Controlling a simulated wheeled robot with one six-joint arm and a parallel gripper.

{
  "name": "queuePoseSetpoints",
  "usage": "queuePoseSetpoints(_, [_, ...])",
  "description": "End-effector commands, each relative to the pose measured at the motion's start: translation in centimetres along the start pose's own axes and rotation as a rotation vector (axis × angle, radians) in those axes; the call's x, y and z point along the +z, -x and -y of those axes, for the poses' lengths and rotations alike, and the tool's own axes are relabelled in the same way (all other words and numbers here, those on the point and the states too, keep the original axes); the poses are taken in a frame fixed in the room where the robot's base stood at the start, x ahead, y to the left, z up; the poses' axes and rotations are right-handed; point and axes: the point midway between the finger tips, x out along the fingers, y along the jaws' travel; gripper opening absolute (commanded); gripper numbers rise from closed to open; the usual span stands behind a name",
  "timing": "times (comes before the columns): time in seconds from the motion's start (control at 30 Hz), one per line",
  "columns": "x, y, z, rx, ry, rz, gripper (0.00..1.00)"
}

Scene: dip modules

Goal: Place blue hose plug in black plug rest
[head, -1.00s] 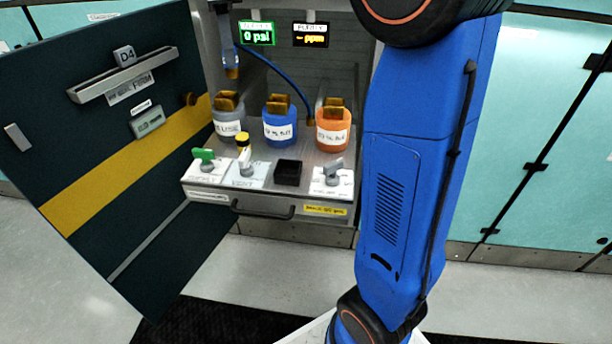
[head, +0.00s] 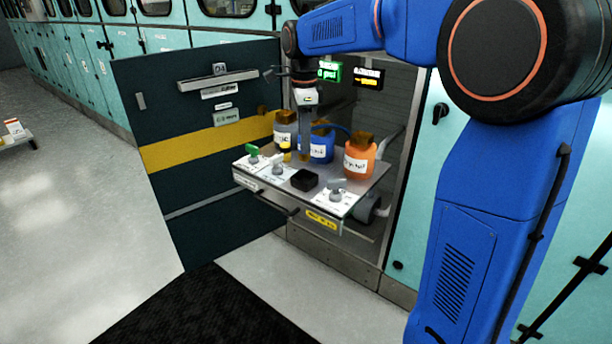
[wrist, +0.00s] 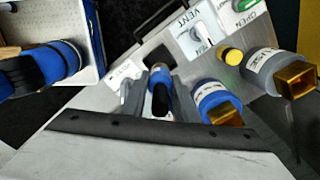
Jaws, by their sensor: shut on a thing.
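In the head view my gripper (head: 304,120) points down above the pull-out shelf, in front of the grey and blue jars. It is shut on the blue hose plug (head: 304,143), which hangs upright with its amber tip downward. In the wrist view the plug (wrist: 158,75) shows between the two fingers (wrist: 160,98). A blue hose (head: 338,126) shows behind the gripper. The black plug rest (head: 304,180) is a small open square block on the shelf, below and apart from the plug.
A grey jar (head: 285,132), blue jar (head: 321,148) and orange jar (head: 359,158) with amber clips stand behind the rest. A green-handled valve (head: 252,151) and a grey valve (head: 337,188) flank it on the shelf (head: 268,187). The open cabinet door (head: 205,180) stands left.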

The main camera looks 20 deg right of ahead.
Motion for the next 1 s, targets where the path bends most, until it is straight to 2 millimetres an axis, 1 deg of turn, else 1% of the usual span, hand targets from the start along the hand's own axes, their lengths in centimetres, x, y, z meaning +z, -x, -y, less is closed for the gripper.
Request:
queuePoseSetpoints(0.03, [0.0,-1.0,-0.1,0.002,0.0,-0.001,0.01])
queuePoseSetpoints(0.2, [0.0,-3.5,0.0,0.002,-0.001,-0.001,0.01])
queuePoseSetpoints(0.47, [0.0,-5.2,0.0,0.001,-0.001,0.0,0.01])
queuePoseSetpoints(0.6, [0.0,-7.0,0.0,0.001,-0.001,0.0,0.01])
queuePoseSetpoints(0.7, [0.0,-8.0,0.0,0.001,-0.001,0.0,0.01])
queuePoseSetpoints(1.0, [0.0,-8.2,0.0,-0.001,-0.001,0.0,0.01])
